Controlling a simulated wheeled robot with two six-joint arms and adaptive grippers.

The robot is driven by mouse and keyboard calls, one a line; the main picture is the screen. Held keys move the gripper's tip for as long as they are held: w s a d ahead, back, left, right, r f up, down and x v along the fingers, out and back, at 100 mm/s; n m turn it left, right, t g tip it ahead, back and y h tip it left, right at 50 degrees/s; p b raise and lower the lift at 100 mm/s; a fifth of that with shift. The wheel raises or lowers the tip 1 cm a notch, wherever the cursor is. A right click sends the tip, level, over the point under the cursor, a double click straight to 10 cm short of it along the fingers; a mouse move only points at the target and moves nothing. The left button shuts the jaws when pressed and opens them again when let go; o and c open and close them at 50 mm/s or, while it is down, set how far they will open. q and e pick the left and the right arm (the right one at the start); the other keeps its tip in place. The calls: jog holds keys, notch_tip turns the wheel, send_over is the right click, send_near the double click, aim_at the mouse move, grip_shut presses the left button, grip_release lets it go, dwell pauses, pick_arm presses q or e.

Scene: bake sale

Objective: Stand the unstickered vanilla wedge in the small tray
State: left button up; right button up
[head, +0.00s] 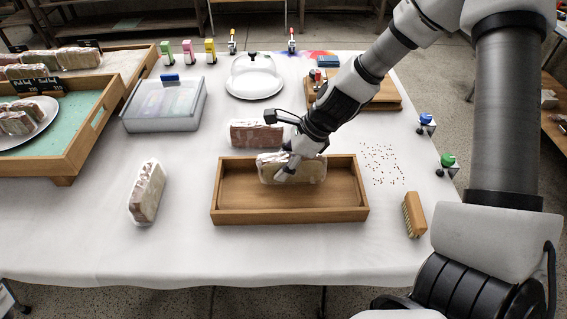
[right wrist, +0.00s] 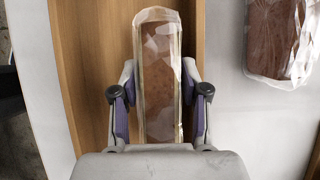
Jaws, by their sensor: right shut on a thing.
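The small wooden tray (head: 290,215) stands on the white-covered table. A plastic-wrapped wedge with pale tan sides (head: 308,169) is inside it, along the back wall. My right gripper (head: 284,173) reaches down over this wedge and is shut on it. In the right wrist view the wrapped wedge (right wrist: 160,75) sits between the two fingers, above the tray's wooden floor (right wrist: 88,60). No sticker shows on its visible faces. Whether its base touches the floor is hard to tell. My left gripper is not in view.
A reddish-brown wrapped wedge (head: 256,133) lies just behind the tray. Another wrapped wedge (head: 147,192) stands to its left. A brush (head: 414,214) and scattered crumbs (head: 383,165) are to the right. A lidded box (head: 165,105) and a domed plate (head: 254,85) stand farther back.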

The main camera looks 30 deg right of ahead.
jog(key=shift+w, duration=0.1)
jog(key=shift+f+b, duration=0.4)
jog(key=shift+f, duration=0.15)
dwell(0.3)
jog(key=o, duration=0.8)
notch_tip(320, 180, up, 10)
jog(key=p, duration=1.1)
jog(key=shift+r, duration=0.15)
